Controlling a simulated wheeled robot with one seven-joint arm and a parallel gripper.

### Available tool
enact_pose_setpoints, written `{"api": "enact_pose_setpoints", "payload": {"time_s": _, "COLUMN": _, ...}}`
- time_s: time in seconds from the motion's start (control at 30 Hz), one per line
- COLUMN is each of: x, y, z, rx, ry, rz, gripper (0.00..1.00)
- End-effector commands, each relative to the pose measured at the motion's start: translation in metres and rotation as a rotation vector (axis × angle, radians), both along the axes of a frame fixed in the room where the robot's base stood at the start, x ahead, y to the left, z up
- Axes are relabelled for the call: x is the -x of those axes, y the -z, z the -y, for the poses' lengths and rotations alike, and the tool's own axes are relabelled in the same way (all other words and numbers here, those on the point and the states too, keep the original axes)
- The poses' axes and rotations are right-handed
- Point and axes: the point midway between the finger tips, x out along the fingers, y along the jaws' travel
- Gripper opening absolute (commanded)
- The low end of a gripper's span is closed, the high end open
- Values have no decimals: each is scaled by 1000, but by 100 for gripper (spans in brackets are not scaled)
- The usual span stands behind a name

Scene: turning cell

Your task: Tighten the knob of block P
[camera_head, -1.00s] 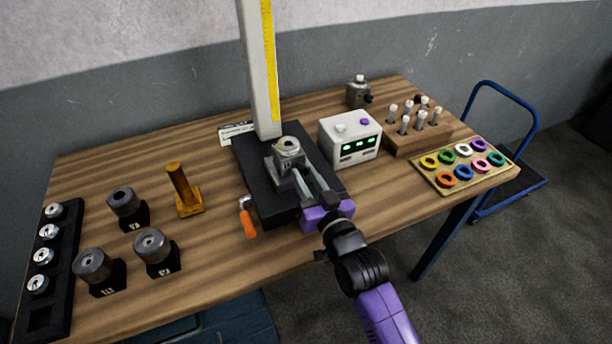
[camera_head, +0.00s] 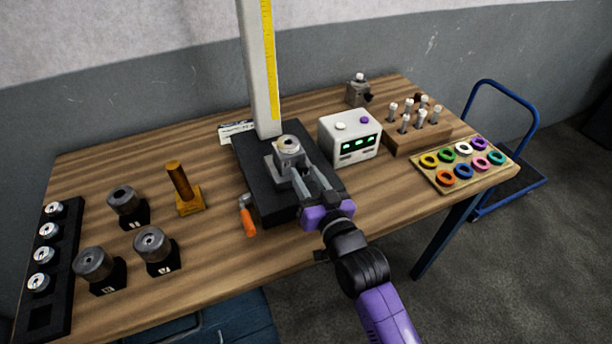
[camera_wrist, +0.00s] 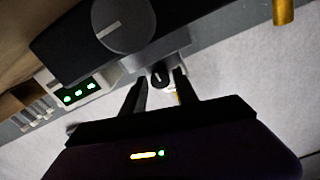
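A grey metal block (camera_head: 288,149) with a round top stands on the black base plate (camera_head: 253,172) below the tall ruled column. Its letter cannot be read, so I cannot tell whether it is block P. In the wrist view a small black knob (camera_wrist: 161,76) with a light mark sits on its front face. My gripper (camera_head: 302,172) reaches in from the front. In the wrist view its two fingers (camera_wrist: 162,85) stand apart, one on each side of the knob. Contact with the knob cannot be made out. In the head view my fingers hide the knob.
A white box with green lights (camera_head: 349,137) stands right of the plate. An orange-handled tool (camera_head: 248,216) and a brass post (camera_head: 184,188) are left. Another grey block with a black knob (camera_head: 358,92) stands behind. A large grey dial (camera_wrist: 123,24) shows near the fingers.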

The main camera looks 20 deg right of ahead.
Motion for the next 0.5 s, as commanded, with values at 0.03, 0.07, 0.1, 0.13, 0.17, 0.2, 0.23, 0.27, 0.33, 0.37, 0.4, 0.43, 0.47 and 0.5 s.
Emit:
{"api": "enact_pose_setpoints", "payload": {"time_s": 0.03, "x": 5, "y": 2, "z": 0, "rx": 0, "ry": 0, "rz": -1, "gripper": 36}}
{"api": "enact_pose_setpoints", "payload": {"time_s": 0.07, "x": 8, "y": 2, "z": 0, "rx": 0, "ry": 0, "rz": -1, "gripper": 36}}
{"api": "enact_pose_setpoints", "payload": {"time_s": 0.1, "x": 13, "y": 3, "z": -1, "rx": 0, "ry": 0, "rz": -2, "gripper": 36}}
{"api": "enact_pose_setpoints", "payload": {"time_s": 0.13, "x": 18, "y": 3, "z": -1, "rx": -1, "ry": 0, "rz": -2, "gripper": 36}}
{"api": "enact_pose_setpoints", "payload": {"time_s": 0.17, "x": 23, "y": 3, "z": -1, "rx": -1, "ry": 0, "rz": -2, "gripper": 36}}
{"api": "enact_pose_setpoints", "payload": {"time_s": 0.2, "x": 30, "y": 3, "z": 0, "rx": -2, "ry": 0, "rz": -2, "gripper": 36}}
{"api": "enact_pose_setpoints", "payload": {"time_s": 0.23, "x": 35, "y": 4, "z": 0, "rx": -2, "ry": 0, "rz": -2, "gripper": 36}}
{"api": "enact_pose_setpoints", "payload": {"time_s": 0.27, "x": 40, "y": 3, "z": 0, "rx": -1, "ry": 0, "rz": -1, "gripper": 36}}
{"api": "enact_pose_setpoints", "payload": {"time_s": 0.33, "x": 51, "y": 3, "z": 0, "rx": 0, "ry": 0, "rz": -1, "gripper": 36}}
{"api": "enact_pose_setpoints", "payload": {"time_s": 0.37, "x": 55, "y": 3, "z": -1, "rx": 0, "ry": -1, "rz": -3, "gripper": 36}}
{"api": "enact_pose_setpoints", "payload": {"time_s": 0.4, "x": 60, "y": 3, "z": -1, "rx": 0, "ry": -1, "rz": -2, "gripper": 36}}
{"api": "enact_pose_setpoints", "payload": {"time_s": 0.43, "x": 63, "y": 3, "z": -1, "rx": -1, "ry": -1, "rz": -2, "gripper": 36}}
{"api": "enact_pose_setpoints", "payload": {"time_s": 0.47, "x": 66, "y": 3, "z": -1, "rx": -1, "ry": -1, "rz": -3, "gripper": 36}}
{"api": "enact_pose_setpoints", "payload": {"time_s": 0.5, "x": 70, "y": 2, "z": 0, "rx": -1, "ry": 0, "rz": -2, "gripper": 36}}
